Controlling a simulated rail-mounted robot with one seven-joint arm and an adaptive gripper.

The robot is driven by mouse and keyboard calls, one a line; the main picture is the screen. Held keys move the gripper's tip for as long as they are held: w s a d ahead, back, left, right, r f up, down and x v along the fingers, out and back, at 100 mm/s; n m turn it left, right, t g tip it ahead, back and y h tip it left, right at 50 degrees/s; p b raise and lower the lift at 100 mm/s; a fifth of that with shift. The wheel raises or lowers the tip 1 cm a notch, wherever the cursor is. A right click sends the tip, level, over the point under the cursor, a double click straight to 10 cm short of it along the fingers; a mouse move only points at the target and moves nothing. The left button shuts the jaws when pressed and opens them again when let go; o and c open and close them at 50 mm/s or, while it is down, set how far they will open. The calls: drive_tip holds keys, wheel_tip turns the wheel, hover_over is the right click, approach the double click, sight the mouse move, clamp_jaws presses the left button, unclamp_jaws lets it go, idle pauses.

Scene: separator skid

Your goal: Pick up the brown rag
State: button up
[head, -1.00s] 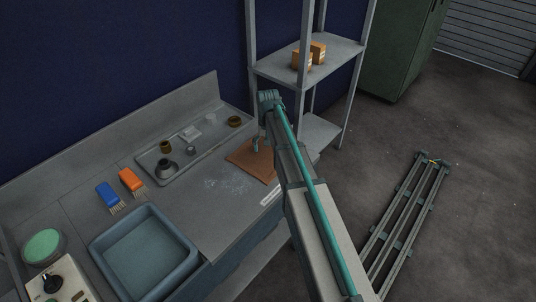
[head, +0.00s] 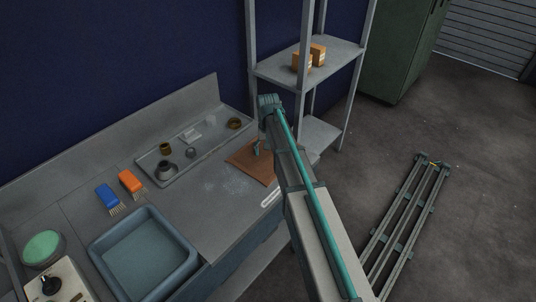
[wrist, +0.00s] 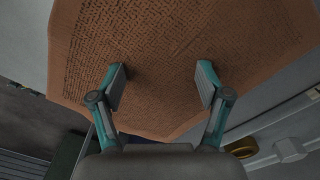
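The brown rag (head: 249,165) lies flat on the bench top at its right end, partly hidden behind my arm in the head view. In the wrist view the rag (wrist: 165,50) fills most of the upper picture, with a woven texture. My gripper (wrist: 161,86) is open, its two fingertips spread apart over the rag with nothing between them. I cannot tell whether the fingertips touch the cloth.
A grey tray (head: 151,160) with small fittings is behind the rag. An orange brush (head: 131,183), a blue brush (head: 108,197) and a blue-grey basin (head: 145,252) are to the left. A shelf rack (head: 335,58) with orange boxes (head: 309,57) stands behind my arm.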

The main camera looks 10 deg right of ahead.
drive_tip(key=shift+s+f, duration=0.1)
drive_tip(key=c, duration=0.4)
drive_tip(key=shift+o, duration=0.2)
drive_tip(key=shift+r+p, duration=0.3)
drive_tip(key=shift+r, duration=0.15)
drive_tip(key=shift+c, duration=0.7)
wheel_tip(320, 180, up, 3)
drive_tip(key=shift+f+p, duration=0.1)
drive_tip(key=shift+p, duration=0.8)
clamp_jaws()
wheel_tip(320, 180, up, 8)
drive_tip(key=p, duration=0.4)
drive_tip(key=shift+r, duration=0.25)
wheel_tip(320, 180, up, 9)
drive_tip(key=p, duration=0.3)
drive_tip(key=shift+f, duration=0.1)
